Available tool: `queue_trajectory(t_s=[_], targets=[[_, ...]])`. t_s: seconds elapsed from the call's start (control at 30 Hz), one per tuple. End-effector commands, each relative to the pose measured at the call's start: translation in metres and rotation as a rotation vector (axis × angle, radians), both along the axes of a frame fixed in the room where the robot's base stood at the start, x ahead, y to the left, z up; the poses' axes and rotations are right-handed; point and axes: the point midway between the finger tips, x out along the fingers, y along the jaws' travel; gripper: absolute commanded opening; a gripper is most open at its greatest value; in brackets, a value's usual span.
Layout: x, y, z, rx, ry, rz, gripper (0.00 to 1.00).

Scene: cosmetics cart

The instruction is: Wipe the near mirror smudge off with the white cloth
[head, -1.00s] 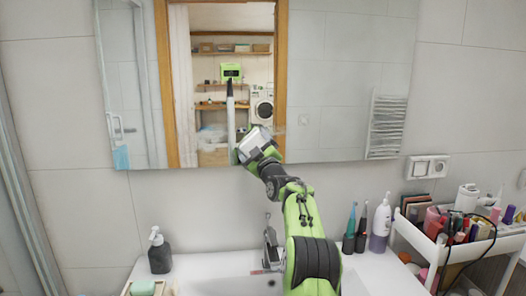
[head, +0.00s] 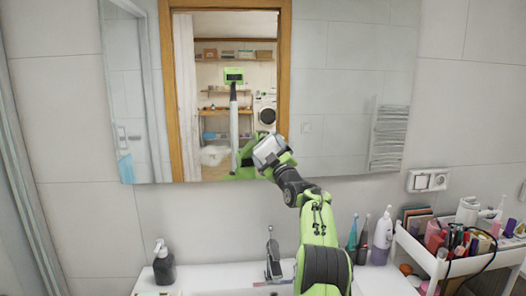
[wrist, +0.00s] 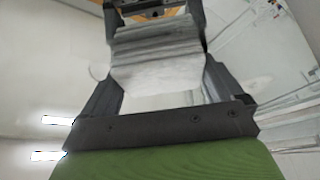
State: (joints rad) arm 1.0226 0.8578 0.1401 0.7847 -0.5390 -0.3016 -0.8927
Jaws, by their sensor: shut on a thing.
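My gripper (head: 264,146) is in front of the lower middle of the wall mirror (head: 345,80), just above its bottom edge. It is shut on the white cloth (wrist: 160,68), which hangs folded between the fingers in the wrist view. The cloth also shows as a pale bundle in the head view (head: 268,149). I cannot tell whether the cloth touches the glass. A faint rounded mark (wrist: 98,72) shows left of the fingers in the wrist view; I cannot tell if it is the smudge. No smudge shows clearly in the head view.
Below are the tap (head: 273,255) and sink counter. A dark soap dispenser (head: 163,264) stands left, toothbrushes (head: 357,236) and a pale bottle (head: 382,236) right. A crowded white cart (head: 418,249) is far right. The doorway and shelves are reflections.

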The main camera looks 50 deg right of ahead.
Motion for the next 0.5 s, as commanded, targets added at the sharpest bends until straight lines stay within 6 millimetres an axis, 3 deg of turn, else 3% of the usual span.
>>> queue_trajectory(t_s=[0.3, 0.5], targets=[[-0.023, -0.027, -0.001, 0.002, 0.004, -0.015, 0.70], [-0.029, -0.033, -0.002, 0.001, 0.004, -0.013, 0.70]])
